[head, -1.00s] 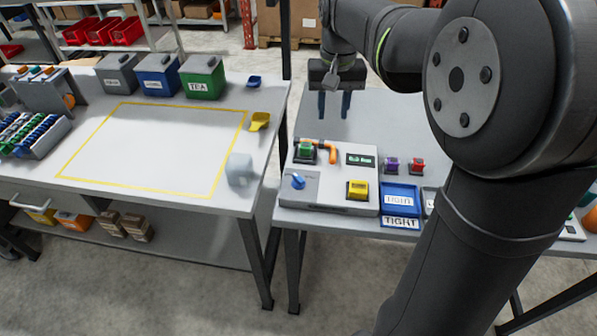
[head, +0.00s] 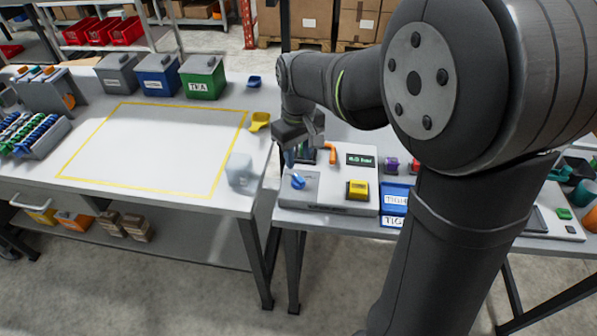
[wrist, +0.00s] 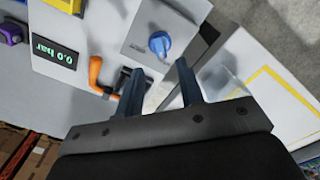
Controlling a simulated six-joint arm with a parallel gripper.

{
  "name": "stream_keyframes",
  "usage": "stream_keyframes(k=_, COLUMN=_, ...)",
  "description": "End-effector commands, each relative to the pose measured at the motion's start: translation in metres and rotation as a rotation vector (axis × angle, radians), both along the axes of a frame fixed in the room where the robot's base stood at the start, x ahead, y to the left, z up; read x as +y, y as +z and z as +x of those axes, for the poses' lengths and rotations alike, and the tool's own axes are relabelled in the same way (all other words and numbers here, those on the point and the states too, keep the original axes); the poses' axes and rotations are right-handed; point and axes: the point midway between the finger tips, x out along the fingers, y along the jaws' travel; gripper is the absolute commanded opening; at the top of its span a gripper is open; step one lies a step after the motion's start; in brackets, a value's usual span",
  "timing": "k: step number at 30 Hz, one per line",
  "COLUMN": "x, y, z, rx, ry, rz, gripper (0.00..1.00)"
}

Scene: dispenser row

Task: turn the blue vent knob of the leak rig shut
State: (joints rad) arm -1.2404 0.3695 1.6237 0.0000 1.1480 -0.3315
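The leak rig (head: 330,205) is a pale grey box on the right-hand bench. Its blue vent knob (head: 298,182) sits on a grey panel at the front left; it also shows in the wrist view (wrist: 159,44). I cannot tell from its look whether it is open or shut. My gripper (head: 300,158) is above the rig's back left, just behind the knob. In the wrist view, its two fingers (wrist: 158,85) are apart with nothing between them, and the knob lies beyond their tips, not touched. The rig's display (wrist: 56,57) reads 0.0 bar.
An orange hose (wrist: 96,75) and a yellow block (head: 357,189) are on the rig. A blue tray (head: 395,197) and purple (head: 391,165) and red parts stand to its right. The left bench (head: 150,150) is beyond a gap; a translucent block (head: 239,170) sits near its edge.

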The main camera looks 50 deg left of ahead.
Motion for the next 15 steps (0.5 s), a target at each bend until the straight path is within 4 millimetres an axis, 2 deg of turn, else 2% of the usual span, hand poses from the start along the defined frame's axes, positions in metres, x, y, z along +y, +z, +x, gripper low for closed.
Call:
stream_keyframes(k=1, x=-0.001, y=-0.012, z=0.000, rx=0.002, ry=0.000, rz=-0.005, gripper=0.35)
stream_keyframes(k=6, x=-0.001, y=-0.042, z=0.000, rx=0.001, ry=-0.001, rz=-0.003, gripper=0.35)
stream_keyframes(k=10, x=-0.001, y=-0.058, z=0.000, rx=0.001, ry=-0.001, rz=-0.003, gripper=0.35)
stream_keyframes(k=15, x=0.000, y=-0.065, z=0.000, rx=0.000, ry=-0.001, rz=-0.001, gripper=0.35)
